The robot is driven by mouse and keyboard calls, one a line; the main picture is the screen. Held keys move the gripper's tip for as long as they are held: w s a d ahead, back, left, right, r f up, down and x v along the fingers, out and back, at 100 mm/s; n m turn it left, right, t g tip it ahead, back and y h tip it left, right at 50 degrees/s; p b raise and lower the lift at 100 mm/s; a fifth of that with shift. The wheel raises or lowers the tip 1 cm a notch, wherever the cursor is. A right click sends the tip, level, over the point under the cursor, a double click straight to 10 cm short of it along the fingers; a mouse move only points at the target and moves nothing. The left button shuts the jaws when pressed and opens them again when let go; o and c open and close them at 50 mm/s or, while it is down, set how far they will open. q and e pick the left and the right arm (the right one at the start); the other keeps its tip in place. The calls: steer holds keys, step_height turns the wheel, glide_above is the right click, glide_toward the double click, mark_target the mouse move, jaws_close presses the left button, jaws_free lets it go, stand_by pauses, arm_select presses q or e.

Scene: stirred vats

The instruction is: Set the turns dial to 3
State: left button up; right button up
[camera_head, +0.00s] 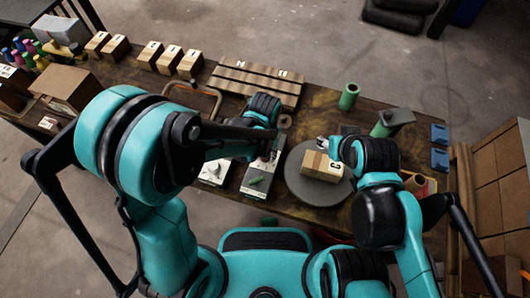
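Two small pale panels stand side by side near the table's front edge. The left panel (213,173) is partly hidden by my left arm. The right panel (251,182) has a green part (261,184) on its near half. I cannot make out which control is the turns dial or read its setting. My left gripper (274,150) points down over the far end of the right panel and hides what is under it. Contact cannot be told. My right gripper (325,144) is by the far edge of a wooden block.
The marked wooden block (321,166) sits on a round grey plate (305,188). A slatted wooden board (257,80) lies behind. A green cylinder (349,96) stands at the back right. Several letter blocks (170,59) and a cardboard box (67,87) are at left.

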arm_select(q)
steer(key=n, duration=0.4)
steer(key=n+b, duration=0.1)
steer(key=n, duration=0.3)
steer(key=shift+d+n, duration=0.15)
steer(key=shift+n, duration=0.25)
steer(key=n, duration=0.4)
steer(key=shift+w+n, duration=0.1)
steer(key=shift+n, duration=1.7)
steer(key=o, duration=1.2)
steer(key=shift+c, duration=0.2)
